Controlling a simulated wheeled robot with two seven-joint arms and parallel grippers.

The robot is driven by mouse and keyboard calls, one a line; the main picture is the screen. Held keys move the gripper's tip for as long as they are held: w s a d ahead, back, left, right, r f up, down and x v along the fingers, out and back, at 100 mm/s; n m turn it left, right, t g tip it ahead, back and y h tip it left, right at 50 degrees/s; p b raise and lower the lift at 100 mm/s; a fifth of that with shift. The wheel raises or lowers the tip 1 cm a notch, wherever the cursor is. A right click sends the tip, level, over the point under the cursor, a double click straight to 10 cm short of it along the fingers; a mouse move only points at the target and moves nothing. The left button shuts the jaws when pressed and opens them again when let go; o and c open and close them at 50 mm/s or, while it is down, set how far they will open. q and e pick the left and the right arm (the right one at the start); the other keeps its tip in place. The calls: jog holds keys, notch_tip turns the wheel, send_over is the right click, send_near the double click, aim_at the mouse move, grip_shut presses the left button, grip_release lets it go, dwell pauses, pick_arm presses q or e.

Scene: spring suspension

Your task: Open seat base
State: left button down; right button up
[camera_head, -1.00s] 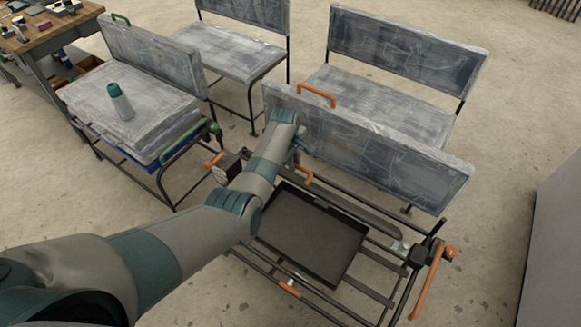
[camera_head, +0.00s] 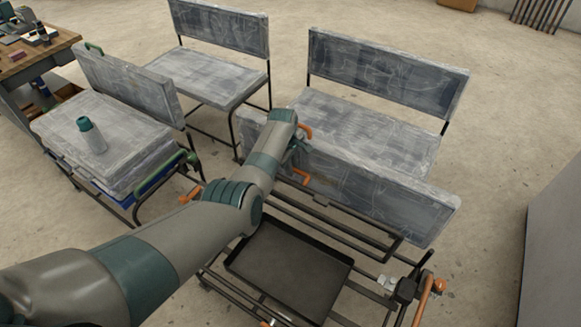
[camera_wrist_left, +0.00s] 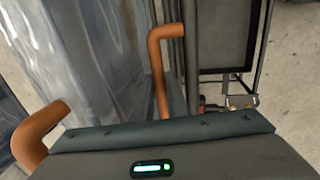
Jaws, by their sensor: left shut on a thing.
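The bench at the front has an upright grey padded panel (camera_head: 370,190) above a dark metal frame. One orange handle (camera_head: 306,131) shows at the panel's top edge and another orange handle (camera_head: 301,177) lower down. My left gripper (camera_head: 297,147) is against the panel's near face, between these. In the left wrist view, orange handles show left (camera_wrist_left: 38,130) and right (camera_wrist_left: 158,75) of the gripper body, which hides the fingertips. The gripper is shut, apparently on an orange handle, but the contact is hidden. My right gripper is out of view.
A dark tray (camera_head: 290,271) lies open in the bench frame, below my arm. A bench (camera_head: 100,146) with a stacked seat and a bottle (camera_head: 92,135) stands left. Two benches stand behind. A grey box-like body (camera_head: 555,240) is at right, with bare floor between.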

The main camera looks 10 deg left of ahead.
pick_arm(q)
jog(key=shift+d+f, duration=0.1)
jog(key=shift+d, duration=0.1)
jog(key=c, duration=1.9)
grip_release()
jog(key=shift+o, duration=0.9)
jog(key=shift+w+d+f, duration=0.1)
jog(key=shift+w+f, duration=0.05)
jog(key=shift+w, duration=0.3)
jog(key=shift+a, duration=0.2)
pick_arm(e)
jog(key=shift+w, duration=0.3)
pick_arm(q)
jog(key=shift+r, duration=0.35)
